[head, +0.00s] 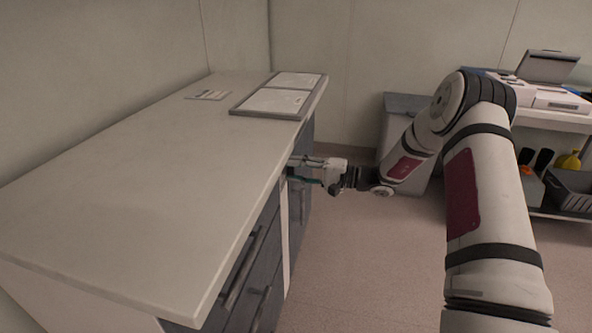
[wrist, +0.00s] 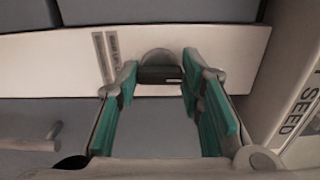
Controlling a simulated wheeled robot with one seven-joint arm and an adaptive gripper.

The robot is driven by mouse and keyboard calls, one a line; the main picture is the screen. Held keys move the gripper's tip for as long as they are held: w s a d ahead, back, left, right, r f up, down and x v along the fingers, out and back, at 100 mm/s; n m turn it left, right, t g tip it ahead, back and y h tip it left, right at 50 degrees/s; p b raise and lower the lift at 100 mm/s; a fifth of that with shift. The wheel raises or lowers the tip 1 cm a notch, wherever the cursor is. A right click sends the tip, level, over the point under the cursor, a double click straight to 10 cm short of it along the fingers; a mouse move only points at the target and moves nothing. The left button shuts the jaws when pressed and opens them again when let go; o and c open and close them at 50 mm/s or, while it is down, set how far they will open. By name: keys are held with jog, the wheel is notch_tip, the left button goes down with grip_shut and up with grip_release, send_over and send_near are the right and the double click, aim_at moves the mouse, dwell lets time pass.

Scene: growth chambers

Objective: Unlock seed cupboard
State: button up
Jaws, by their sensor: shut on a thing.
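The seed cupboard is part of the counter unit, whose dark front (head: 302,212) shows below the worktop in the head view. My gripper (head: 298,170) reaches sideways to this front, just under the worktop edge. In the wrist view my gripper (wrist: 160,77) has its teal fingers on either side of a dark key (wrist: 160,75) and is shut on it. A round grey lock (wrist: 158,57) sits right behind the key on a white strip (wrist: 220,48). I cannot tell how far the key is in the lock or whether it is turned. A white panel lettered SEED (wrist: 297,105) stands at right.
The worktop (head: 130,170) carries a grey-framed tray (head: 238,109) and a small label card (head: 207,95). Drawer handles (head: 243,268) stick out nearer me. A grey bin (head: 408,103) stands behind my arm, and a cart (head: 560,121) with equipment is at right. The floor between is clear.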

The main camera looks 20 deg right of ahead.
jog(key=shift+m+p, duration=4)
jog(key=shift+m, duration=4.9)
jog(key=shift+f, duration=0.1)
jog(key=o, duration=1.2)
jog(key=shift+c, duration=0.2)
jog(key=shift+d, duration=0.15)
jog(key=v, duration=1.2)
